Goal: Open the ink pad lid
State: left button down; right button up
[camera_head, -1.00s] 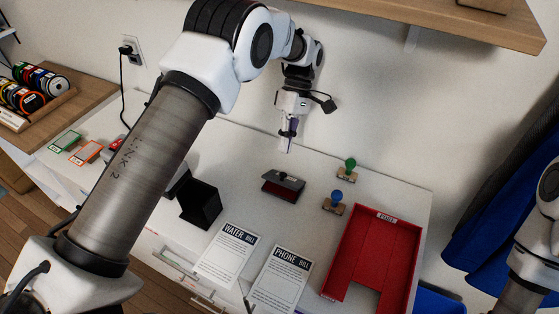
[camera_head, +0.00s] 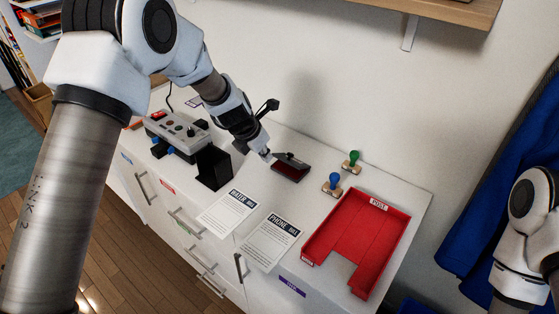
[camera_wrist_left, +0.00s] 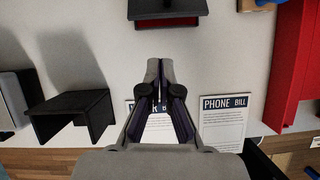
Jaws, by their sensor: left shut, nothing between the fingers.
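The ink pad (camera_head: 289,171) sits on the white counter, with a dark lid (camera_head: 292,160) along its back and a red face below it. How far the lid stands open is hard to tell. In the left wrist view the ink pad (camera_wrist_left: 168,20) is cut off by the top edge, with a red strip showing. My left gripper (camera_head: 268,156) is shut and empty, just left of the ink pad. In the left wrist view its fingertips (camera_wrist_left: 159,64) are together, apart from the pad. My right gripper is out of view; only part of that arm shows.
A black stand (camera_head: 213,168) and a grey button box (camera_head: 177,133) are to the left. The water bill (camera_head: 229,212) and phone bill (camera_head: 270,242) lie in front. Blue (camera_head: 334,181) and green (camera_head: 353,158) stamps and the red post tray (camera_head: 357,235) are to the right.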

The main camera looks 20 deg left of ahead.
aim_at(285, 160)
pick_arm(q)
jog(key=x, duration=0.5)
jog(key=shift+s+d+f, duration=0.1)
jog(key=shift+s+d, duration=0.1)
jog(key=shift+d, duration=0.2)
jog(key=w, duration=0.1)
jog(key=w+d+p, duration=0.1)
jog(key=w, duration=0.1)
jog(key=shift+w+d, duration=0.15)
jog(key=shift+w, duration=0.2)
jog(key=shift+d+r, duration=0.15)
jog(key=shift+r, duration=0.2)
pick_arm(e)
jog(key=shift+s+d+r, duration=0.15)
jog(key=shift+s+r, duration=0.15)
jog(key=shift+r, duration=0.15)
pick_arm(q)
jog(key=shift+w, duration=0.15)
